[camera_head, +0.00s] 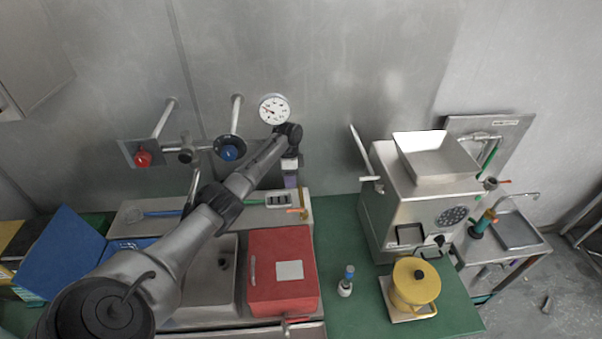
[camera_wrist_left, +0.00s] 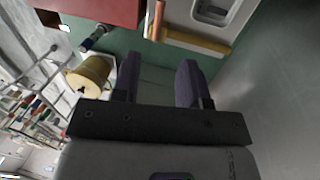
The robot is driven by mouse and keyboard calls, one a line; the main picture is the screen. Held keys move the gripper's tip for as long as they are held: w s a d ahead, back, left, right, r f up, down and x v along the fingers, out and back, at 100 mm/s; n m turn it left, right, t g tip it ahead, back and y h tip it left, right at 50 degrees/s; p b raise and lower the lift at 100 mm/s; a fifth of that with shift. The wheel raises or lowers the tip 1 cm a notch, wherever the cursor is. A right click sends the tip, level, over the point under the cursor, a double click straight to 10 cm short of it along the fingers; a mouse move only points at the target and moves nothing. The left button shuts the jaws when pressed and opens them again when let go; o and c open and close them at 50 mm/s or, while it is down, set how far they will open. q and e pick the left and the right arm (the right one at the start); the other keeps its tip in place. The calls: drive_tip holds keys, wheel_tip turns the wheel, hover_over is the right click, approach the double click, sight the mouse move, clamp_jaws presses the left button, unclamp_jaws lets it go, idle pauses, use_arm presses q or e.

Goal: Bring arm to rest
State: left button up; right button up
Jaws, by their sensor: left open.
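My left arm reaches in from the lower left of the head view, over the sink. My left gripper (camera_head: 291,181) points down near the back wall, close to the back edge of the counter. In the left wrist view its two dark fingers (camera_wrist_left: 157,76) are apart with nothing between them; green counter surface shows beyond them. My right arm and gripper are not in view. The steel bean grinder (camera_head: 376,221) with its square hopper (camera_head: 440,158) stands to the right of my left gripper, well apart from it.
A red box (camera_head: 283,275) sits beside the sink (camera_head: 209,287). A gauge (camera_head: 274,109) and valves (camera_head: 142,158) project from the wall. Green counter (camera_head: 338,226) left of the grinder is clear.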

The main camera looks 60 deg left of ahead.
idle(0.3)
